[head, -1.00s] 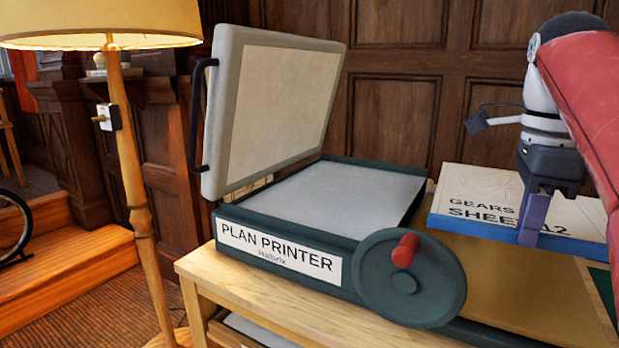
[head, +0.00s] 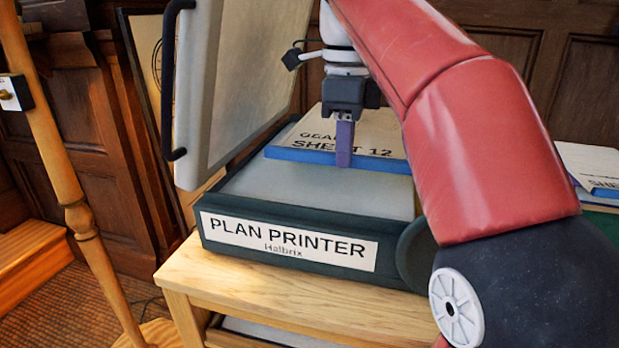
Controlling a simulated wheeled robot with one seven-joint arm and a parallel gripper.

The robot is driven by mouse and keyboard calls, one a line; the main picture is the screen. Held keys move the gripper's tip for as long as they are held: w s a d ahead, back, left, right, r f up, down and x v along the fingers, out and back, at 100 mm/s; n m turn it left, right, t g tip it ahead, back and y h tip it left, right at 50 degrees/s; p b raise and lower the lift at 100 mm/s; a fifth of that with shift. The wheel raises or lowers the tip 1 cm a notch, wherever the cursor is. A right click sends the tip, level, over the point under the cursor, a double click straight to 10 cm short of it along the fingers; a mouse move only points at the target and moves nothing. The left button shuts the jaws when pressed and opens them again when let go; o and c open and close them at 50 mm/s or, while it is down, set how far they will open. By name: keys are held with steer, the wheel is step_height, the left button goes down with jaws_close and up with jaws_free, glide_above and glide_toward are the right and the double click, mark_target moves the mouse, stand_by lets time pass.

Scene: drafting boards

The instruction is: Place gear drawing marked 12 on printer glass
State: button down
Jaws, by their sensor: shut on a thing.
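The gear drawing (head: 385,140) is a white sheet with a blue front edge, lettered "GEARS SHEET 12", partly hidden by my arm. My gripper (head: 344,150) is shut on its front edge and holds it over the back part of the printer glass (head: 300,187). I cannot tell whether the sheet touches the glass. The plan printer (head: 225,229) is a dark box with a "PLAN PRINTER" label. Its lid (head: 240,80) stands raised on the left.
Another sheet (head: 590,165) lies on a surface at the far right. A wooden lamp post (head: 60,170) stands at the left. The printer rests on a wooden table (head: 270,305). The front strip of glass is bare.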

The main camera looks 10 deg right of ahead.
mark_target(311, 151)
steer(key=a, duration=0.1)
steer(key=w+a, duration=0.1)
steer(key=a, duration=0.1)
steer(key=w+a, duration=0.1)
steer(key=a, duration=0.1)
steer(key=shift+s+d+f, duration=0.1)
steer(key=shift+d+f, duration=0.05)
steer(key=shift+f, duration=0.6)
step_height(311, 151, down, 5)
steer(key=shift+r+b, duration=0.1)
steer(key=shift+b, duration=0.55)
steer(key=shift+f, duration=0.35)
steer(key=c, duration=1.4)
jaws_free()
steer(key=shift+f, duration=0.1)
steer(key=shift+c, duration=0.2)
